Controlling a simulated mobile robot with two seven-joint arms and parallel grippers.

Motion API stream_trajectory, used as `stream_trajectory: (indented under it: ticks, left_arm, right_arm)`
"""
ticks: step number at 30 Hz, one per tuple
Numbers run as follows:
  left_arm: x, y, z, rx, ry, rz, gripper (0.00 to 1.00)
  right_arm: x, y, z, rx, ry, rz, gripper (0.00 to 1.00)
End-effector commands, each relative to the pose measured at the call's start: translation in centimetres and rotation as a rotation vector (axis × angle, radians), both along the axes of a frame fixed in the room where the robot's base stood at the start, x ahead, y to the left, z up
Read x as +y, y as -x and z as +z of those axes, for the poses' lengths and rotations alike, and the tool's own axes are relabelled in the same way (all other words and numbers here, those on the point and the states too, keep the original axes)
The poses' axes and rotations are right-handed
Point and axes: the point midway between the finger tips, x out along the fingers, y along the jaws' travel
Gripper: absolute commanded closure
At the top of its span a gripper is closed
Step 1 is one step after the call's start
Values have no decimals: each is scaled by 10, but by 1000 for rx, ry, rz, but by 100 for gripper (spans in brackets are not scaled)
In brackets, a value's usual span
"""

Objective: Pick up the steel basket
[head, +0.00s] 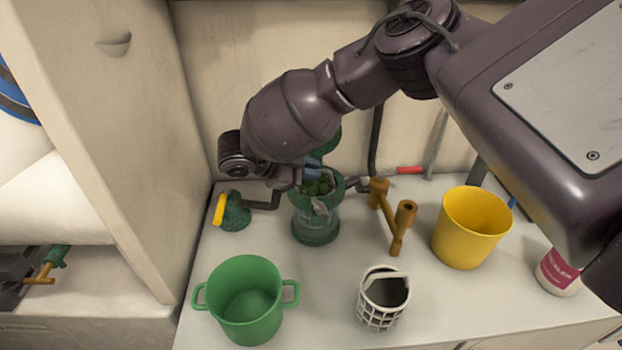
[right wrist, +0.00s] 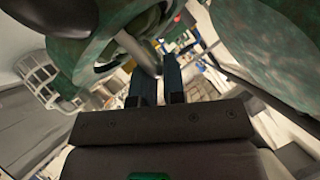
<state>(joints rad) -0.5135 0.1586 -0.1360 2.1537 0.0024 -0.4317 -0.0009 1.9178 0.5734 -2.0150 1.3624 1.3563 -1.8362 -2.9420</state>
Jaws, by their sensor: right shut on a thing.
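My right gripper (head: 312,176) reaches down at the mouth of a green, see-through strainer housing (head: 316,229). It is shut on a curved grey metal handle (right wrist: 137,48), which shows at the fingertips in the right wrist view. The handle appears to belong to the steel basket (head: 319,206), seated inside the housing with green weed in it; most of this basket is hidden by the housing and my gripper. A separate pale lattice basket (head: 381,317) with a handle stands upright at the front of the bench. My left gripper is not in view.
A green two-handled bucket (head: 246,304) stands front left, a yellow bucket (head: 470,228) right. A brown valve piece (head: 393,218) stands right of the housing. A green round lid with a yellow handle (head: 233,213) lies left. A white tub (head: 556,272) stands far right.

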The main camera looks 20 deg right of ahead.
Motion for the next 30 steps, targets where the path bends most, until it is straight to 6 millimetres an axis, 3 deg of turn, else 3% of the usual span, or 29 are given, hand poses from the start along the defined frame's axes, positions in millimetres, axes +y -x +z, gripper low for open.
stream_trajectory:
  ticks: [1,9,30]
  left_arm:
    - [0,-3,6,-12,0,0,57]
    - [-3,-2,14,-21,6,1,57]
    - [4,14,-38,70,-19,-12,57]
  right_arm:
    - [0,-1,18,-12,-2,-1,100]
    - [0,-1,75,-13,-2,0,100]
    - [1,-4,147,3,2,2,100]
